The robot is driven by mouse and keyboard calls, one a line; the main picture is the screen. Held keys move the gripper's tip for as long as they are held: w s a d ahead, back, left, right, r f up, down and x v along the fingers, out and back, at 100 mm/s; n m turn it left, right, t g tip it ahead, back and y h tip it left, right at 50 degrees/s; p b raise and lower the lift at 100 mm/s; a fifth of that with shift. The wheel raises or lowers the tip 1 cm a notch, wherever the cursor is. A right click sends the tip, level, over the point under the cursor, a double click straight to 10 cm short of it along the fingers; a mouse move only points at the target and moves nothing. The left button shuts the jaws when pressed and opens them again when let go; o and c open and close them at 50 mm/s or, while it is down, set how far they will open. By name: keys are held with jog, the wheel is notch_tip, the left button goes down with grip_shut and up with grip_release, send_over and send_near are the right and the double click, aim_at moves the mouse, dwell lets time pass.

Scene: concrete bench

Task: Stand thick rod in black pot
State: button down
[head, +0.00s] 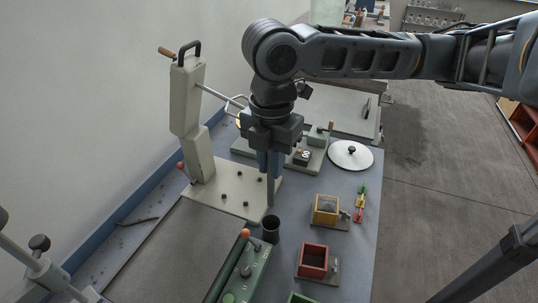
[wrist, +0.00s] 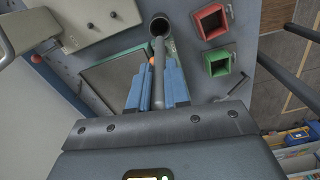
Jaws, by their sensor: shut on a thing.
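My gripper (head: 270,172) points down over the bench, its blue fingers shut on a grey thick rod (head: 270,193). The rod hangs roughly upright below the fingers. In the wrist view the rod (wrist: 158,60) runs out from between the fingers (wrist: 157,75) towards the black pot. The black pot (head: 271,230) stands upright on the blue bench top, just below the rod's lower end. Its dark round mouth shows in the wrist view (wrist: 160,25), with the rod's end at its near rim. The rod's end appears to be above the rim, not clearly inside.
A green panel with an orange knob (head: 245,233) is close to the pot's left. A red box (head: 313,260) and a yellow box (head: 326,209) stand to its right. A beige lever stand (head: 230,192) is behind left. A white round lid (head: 350,155) lies farther back.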

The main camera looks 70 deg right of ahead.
aim_at(271, 205)
jog(key=shift+f+b, duration=0.6)
jog(key=shift+f, duration=4.75)
jog(key=c, duration=1)
grip_release()
notch_tip(271, 205, up, 8)
jog(key=shift+f+p, duration=0.1)
jog(key=shift+p, duration=0.25)
